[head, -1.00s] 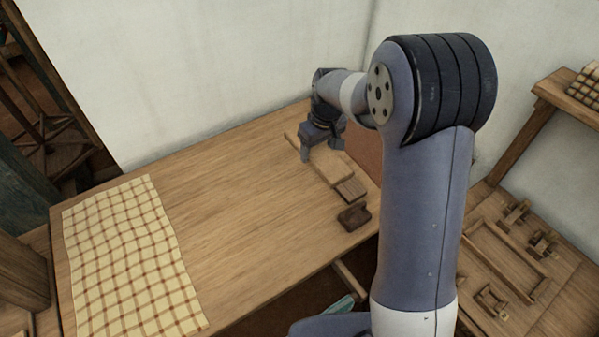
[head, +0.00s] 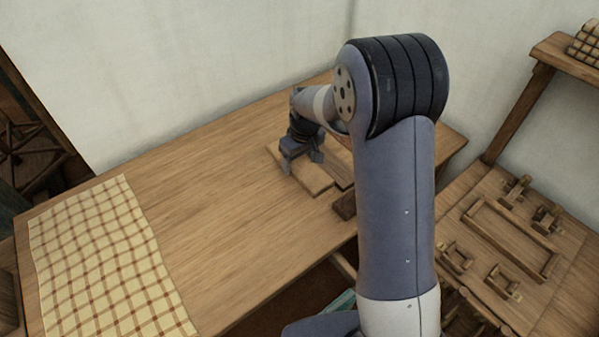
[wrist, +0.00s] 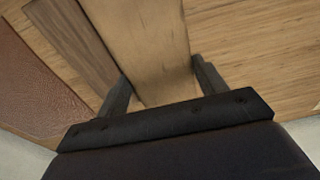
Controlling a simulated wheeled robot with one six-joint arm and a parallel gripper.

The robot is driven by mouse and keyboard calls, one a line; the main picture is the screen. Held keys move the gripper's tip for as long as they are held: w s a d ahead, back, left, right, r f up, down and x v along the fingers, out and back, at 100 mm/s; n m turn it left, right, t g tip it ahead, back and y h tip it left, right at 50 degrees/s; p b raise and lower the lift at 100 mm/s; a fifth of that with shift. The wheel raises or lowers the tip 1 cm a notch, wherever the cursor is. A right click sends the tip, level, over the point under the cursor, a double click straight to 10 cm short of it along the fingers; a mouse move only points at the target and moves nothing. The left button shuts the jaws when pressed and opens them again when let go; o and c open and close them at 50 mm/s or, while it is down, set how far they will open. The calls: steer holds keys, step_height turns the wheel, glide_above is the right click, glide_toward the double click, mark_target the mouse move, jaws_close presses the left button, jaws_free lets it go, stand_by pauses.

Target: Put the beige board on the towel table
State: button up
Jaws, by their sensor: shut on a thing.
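The beige board (head: 317,182) is a flat, light wooden plank at the far part of the towel table (head: 210,190). My gripper (head: 302,165) is over its middle. In the wrist view the beige board (wrist: 145,45) runs between the two fingers, and my gripper (wrist: 158,85) is shut across its width. I cannot tell whether the board touches the tabletop or hangs just above it. The checked yellow towel (head: 105,255) lies on the left end of the table. My gripper hides part of the board.
A darker board (wrist: 72,40) and a reddish-brown surface (wrist: 30,90) lie beside the beige board. A small dark wooden piece (head: 345,206) is near the front edge, partly behind my arm. The table middle is bare. A lower wooden bench (head: 500,250) with fittings stands right.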

mark_target(304, 167)
steer(key=shift+f, duration=3.2)
steer(key=shift+f, duration=0.15)
steer(key=o, duration=1.1)
steer(key=r, duration=0.4)
steer(key=s+r, duration=0.1)
steer(key=r, duration=0.3)
steer(key=d+r, duration=0.1)
steer(key=r, duration=0.3)
steer(key=shift+s+r, duration=0.1)
steer(key=shift+s, duration=0.15)
